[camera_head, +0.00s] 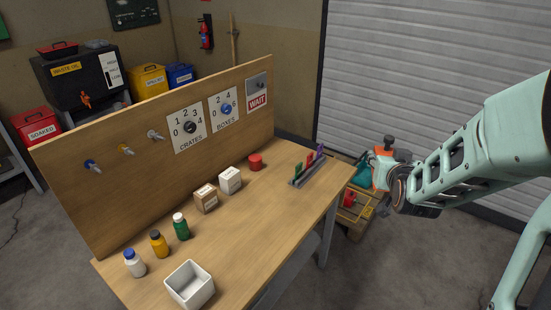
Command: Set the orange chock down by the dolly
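My arm reaches in from the right, and its dark wrist ends beside the bench's right end. My gripper (386,180) is small and partly hidden by the wrist, so I cannot tell its finger state. An orange-red object (381,166) shows right at the gripper, with dark and teal parts around it. It may be the orange chock, but I cannot tell whether it is held or stands behind. A low wooden platform (356,228) with a yellow frame and red items sits on the floor below; I cannot tell whether it is the dolly.
A wooden workbench (250,220) with a tall back panel (80,190) fills the left and middle. It carries bottles, small boxes, a white bin (189,284) and a red can (255,162). A grey shutter (430,80) stands behind. Floor (400,270) is open at lower right.

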